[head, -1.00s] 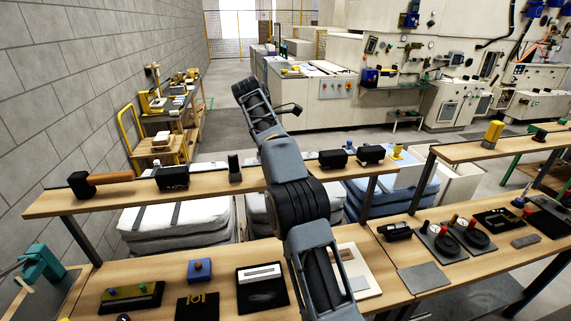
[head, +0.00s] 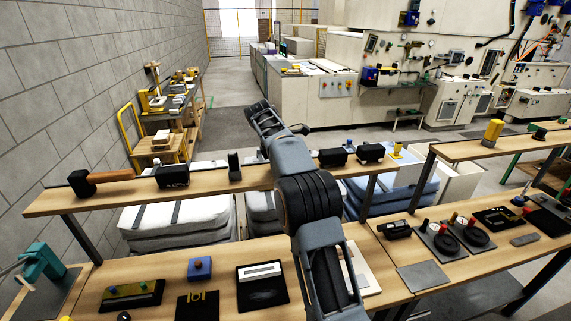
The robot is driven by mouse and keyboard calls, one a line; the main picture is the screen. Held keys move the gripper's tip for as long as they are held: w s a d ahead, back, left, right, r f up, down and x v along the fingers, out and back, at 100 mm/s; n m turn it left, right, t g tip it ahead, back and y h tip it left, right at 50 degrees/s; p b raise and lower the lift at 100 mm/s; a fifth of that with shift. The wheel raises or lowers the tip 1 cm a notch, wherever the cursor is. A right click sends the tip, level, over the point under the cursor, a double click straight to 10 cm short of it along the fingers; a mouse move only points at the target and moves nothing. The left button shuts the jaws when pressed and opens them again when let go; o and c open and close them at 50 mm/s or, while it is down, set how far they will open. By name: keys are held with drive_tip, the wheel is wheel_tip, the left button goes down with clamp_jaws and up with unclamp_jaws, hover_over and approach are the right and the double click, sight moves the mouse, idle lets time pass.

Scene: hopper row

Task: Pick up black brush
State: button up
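A black-headed tool with a brown wooden handle (head: 92,182) lies at the left end of the raised wooden shelf; it looks like the black brush, but its bristles are too small to make out. My arm rises from the bottom middle and reaches over the shelf. A small dark part at its far end, seemingly my gripper (head: 301,129), is above and beyond the shelf, far to the right of the tool. It appears apart from everything. Its fingers are too small and partly hidden to tell open from shut.
The raised shelf (head: 135,192) also carries black blocks (head: 172,176), a dark upright piece (head: 234,167) and more black items (head: 332,157) right of my arm. The lower bench (head: 222,290) holds a blue block (head: 199,268) and black trays. A grey wall (head: 90,90) stands at left.

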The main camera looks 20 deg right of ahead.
drive_tip(key=c, duration=1)
drive_tip(key=shift+c, duration=0.3)
drive_tip(key=shift+r, duration=0.1)
drive_tip(key=shift+r, duration=0.6)
drive_tip(key=s+a+r+b, duration=0.3)
drive_tip(key=s+a+r, duration=0.6)
drive_tip(key=s+r, duration=0.1)
drive_tip(key=shift+s+r+b, duration=0.3)
drive_tip(key=shift+s+r, duration=0.05)
drive_tip(key=shift+r, duration=0.5)
